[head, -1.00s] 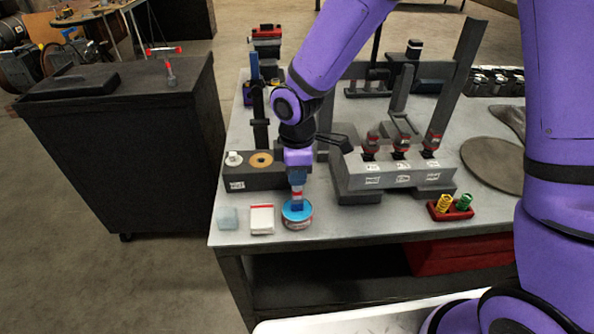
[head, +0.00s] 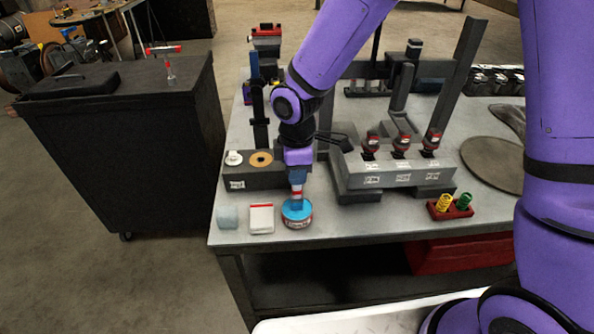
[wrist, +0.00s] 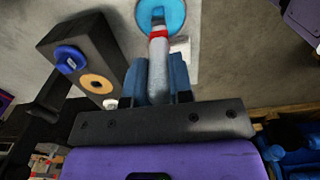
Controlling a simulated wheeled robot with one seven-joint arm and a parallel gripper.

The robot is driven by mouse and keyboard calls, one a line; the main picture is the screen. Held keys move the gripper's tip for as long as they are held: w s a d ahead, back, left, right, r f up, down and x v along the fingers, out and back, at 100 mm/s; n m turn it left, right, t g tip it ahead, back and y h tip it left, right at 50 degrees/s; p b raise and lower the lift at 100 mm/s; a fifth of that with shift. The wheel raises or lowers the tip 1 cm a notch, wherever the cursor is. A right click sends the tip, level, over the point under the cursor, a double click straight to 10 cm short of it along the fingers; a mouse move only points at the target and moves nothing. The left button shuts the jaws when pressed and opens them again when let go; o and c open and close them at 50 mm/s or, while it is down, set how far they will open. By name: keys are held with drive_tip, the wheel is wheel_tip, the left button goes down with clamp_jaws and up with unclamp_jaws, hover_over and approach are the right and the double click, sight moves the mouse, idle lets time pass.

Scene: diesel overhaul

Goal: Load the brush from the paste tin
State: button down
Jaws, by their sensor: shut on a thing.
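The paste tin (head: 297,214) is a round tin with a bright blue top, near the front left edge of the grey table. It also shows in the wrist view (wrist: 176,12). My gripper (head: 297,177) is above the tin, pointing down. In the wrist view my gripper (wrist: 157,82) is shut on the brush (wrist: 158,58), which has a grey handle and a red band. The brush's lower end (head: 297,198) meets the blue top of the tin. Whether paste is on the bristles cannot be seen.
Left of the tin lie a white pad with a red edge (head: 261,218) and a pale blue block (head: 228,217). Behind is a dark block with a tan ring (head: 260,159). A grey fixture (head: 392,172) and a red tray with springs (head: 450,208) stand to the right.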

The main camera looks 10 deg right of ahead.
drive_tip(key=shift+r, duration=3.45)
